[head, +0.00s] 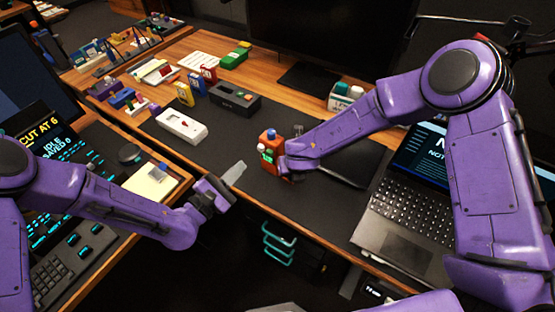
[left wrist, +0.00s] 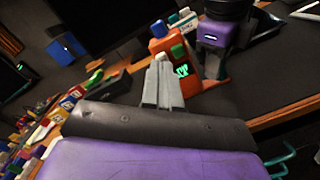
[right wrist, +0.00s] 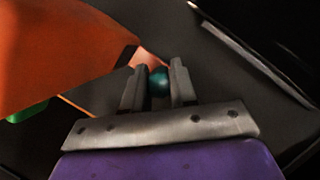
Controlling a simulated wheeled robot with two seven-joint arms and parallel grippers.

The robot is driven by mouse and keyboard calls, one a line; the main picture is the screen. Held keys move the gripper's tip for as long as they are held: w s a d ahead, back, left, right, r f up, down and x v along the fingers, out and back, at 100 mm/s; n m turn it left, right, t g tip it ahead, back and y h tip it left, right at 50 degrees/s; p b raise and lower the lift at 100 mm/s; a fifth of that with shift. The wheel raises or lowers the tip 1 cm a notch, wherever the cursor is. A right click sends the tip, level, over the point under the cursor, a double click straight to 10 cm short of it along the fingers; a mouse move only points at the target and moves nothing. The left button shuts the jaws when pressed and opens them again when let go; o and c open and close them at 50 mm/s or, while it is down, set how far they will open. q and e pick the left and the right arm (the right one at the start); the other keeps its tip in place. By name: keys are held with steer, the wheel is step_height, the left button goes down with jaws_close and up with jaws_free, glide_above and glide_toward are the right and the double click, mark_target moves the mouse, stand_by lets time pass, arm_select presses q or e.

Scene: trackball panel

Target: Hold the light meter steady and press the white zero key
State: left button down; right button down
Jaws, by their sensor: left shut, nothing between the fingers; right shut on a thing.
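The orange device (head: 269,163), which I take for the light meter, stands on the dark mat near the front edge. It has a blue top piece and a lit green display.
A white box with a red button (head: 182,125) and a dark box (head: 235,97) lie behind on the mat. A laptop (head: 410,200) is at right, a monitor (head: 320,40) behind. Teal handles (head: 278,245) hang below the front edge. The mat's left front is clear.

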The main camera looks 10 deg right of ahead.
mark_target(261, 148)
arm_select(q)
steer(key=n+y, duration=0.3)
steer(key=n, duration=0.1)
steer(key=s+a+f+n+y, duration=0.1)
steer(key=n+y, duration=0.3)
steer(key=s+a+f+n+y, duration=0.1)
steer(key=n+y, duration=0.3)
steer(key=shift+n, duration=0.4)
steer(key=shift+w+d, duration=0.1)
steer(key=w+d, duration=0.6)
steer(key=shift+d, duration=0.2)
stand_by(1.3)
steer(key=shift+w+d, duration=0.2)
steer(key=shift+w, duration=0.1)
